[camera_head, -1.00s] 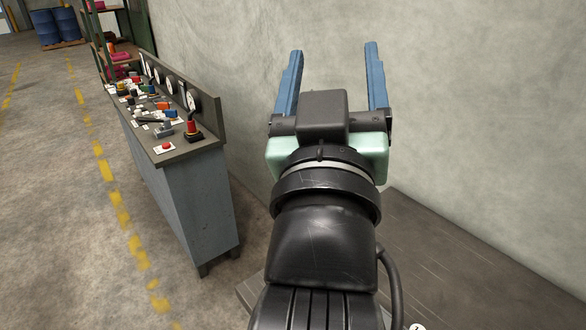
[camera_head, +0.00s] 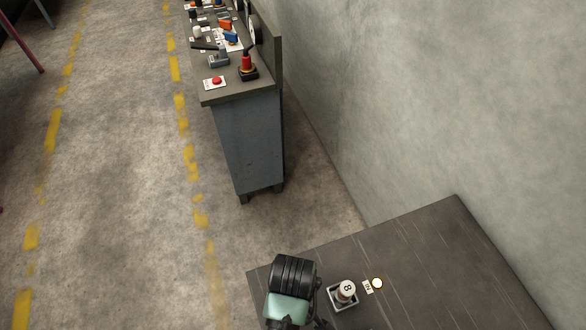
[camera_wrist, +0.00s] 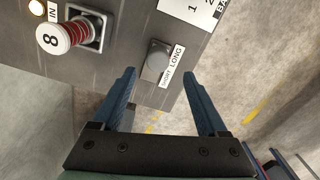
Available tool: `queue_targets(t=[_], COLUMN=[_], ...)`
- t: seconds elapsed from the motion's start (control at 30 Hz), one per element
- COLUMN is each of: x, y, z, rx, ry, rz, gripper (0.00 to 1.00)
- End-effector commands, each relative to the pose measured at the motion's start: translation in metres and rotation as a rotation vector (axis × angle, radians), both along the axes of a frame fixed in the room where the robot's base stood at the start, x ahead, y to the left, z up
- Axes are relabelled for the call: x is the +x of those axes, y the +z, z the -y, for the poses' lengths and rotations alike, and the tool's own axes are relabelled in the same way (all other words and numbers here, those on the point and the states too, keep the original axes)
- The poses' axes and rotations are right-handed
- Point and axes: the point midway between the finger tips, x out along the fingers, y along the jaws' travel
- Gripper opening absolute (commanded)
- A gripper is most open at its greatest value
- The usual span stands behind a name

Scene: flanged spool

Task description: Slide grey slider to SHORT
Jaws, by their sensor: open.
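The grey slider (camera_wrist: 156,60) shows in the wrist view as a rounded grey knob on the dark table top, near its edge. A white label (camera_wrist: 173,66) beside it reads SHORT at its lower end and LONG at its upper end. The knob lies alongside the label; its exact setting is hard to tell. My gripper (camera_wrist: 159,72) is open, its blue fingertips to either side of the knob's lower part in the picture. Whether they touch anything is unclear. In the head view my arm is at the bottom edge, and I cannot make out the slider there.
A red-sleeved knob marked 8 (camera_wrist: 54,38) stands left of the slider, with a lit round lamp (camera_wrist: 37,7) beyond it. A white numbered plate (camera_wrist: 192,10) lies above. In the head view, a grey console (camera_head: 247,140) stands farther off along the wall.

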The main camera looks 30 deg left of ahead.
Motion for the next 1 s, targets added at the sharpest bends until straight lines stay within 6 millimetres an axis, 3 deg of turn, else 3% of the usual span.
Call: queue_targets(t=[0.1,0.3,0.5,0.8,0.83,1.0], x=[-0.001,0.000,0.001,0.001,0.001,0.001], y=[-0.027,-0.059,-0.074,-0.076,-0.076,-0.076], z=[0.001,0.000,0.000,0.000,0.000,0.000], rx=[-0.002,0.000,0.001,0.002,0.002,0.002], ry=[-0.001,-0.002,-0.003,-0.003,-0.003,-0.003], rz=[-0.004,0.000,0.003,0.004,0.004,0.004], gripper=[0.76,0.76,0.76,0.76,0.74,0.44])
